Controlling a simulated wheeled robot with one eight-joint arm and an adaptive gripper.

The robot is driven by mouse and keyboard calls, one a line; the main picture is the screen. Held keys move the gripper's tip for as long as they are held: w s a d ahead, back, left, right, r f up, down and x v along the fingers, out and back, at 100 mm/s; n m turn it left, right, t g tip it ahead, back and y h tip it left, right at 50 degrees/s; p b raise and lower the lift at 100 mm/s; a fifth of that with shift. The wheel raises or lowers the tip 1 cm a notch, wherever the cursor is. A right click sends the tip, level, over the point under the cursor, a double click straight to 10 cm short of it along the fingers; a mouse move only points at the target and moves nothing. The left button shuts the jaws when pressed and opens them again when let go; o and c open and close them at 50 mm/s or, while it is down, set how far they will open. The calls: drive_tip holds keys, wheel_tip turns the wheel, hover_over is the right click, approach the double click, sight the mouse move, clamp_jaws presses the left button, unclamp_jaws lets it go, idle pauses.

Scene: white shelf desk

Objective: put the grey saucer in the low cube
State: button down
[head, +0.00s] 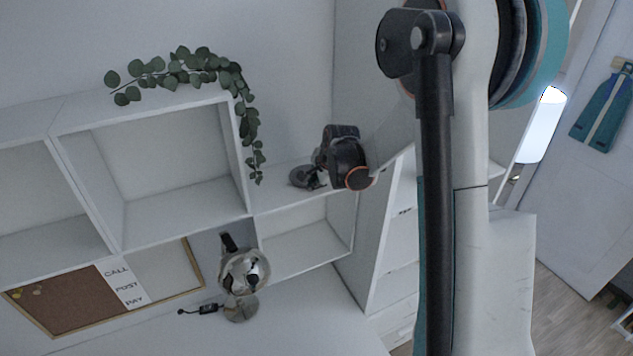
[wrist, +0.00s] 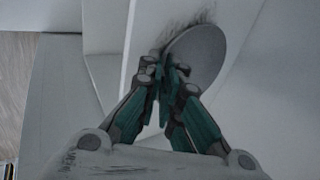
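The grey saucer (wrist: 198,52) shows in the wrist view as a round disc just beyond my fingertips. My gripper (wrist: 167,76) has its fingers close together at the saucer's near left rim and looks shut on it. In the head view my gripper (head: 308,177) is over the top of the low cube at the right end of the shelf, with a small dark part of the saucer (head: 299,176) beside it. The low cube (head: 310,238) is an open white compartment below that top; its visible inside looks empty. Whether the saucer touches the top is hard to tell.
A taller open cube (head: 165,160) stands left of the low cube, with a trailing plant (head: 190,68) hanging over its right side. A shiny metal pot (head: 243,270) and a round glassy disc (head: 241,308) are on the desk below. A cork board (head: 75,298) leans at left.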

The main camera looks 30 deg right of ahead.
drive_tip(key=shift+f, duration=0.1)
drive_tip(key=c, duration=2.1)
unclamp_jaws()
drive_tip(key=shift+o, duration=0.2)
drive_tip(key=shift+r, duration=0.2)
drive_tip(key=b+v, duration=0.1)
drive_tip(key=v, duration=1.1)
drive_tip(key=shift+b, duration=0.3)
drive_tip(key=shift+f, duration=0.1)
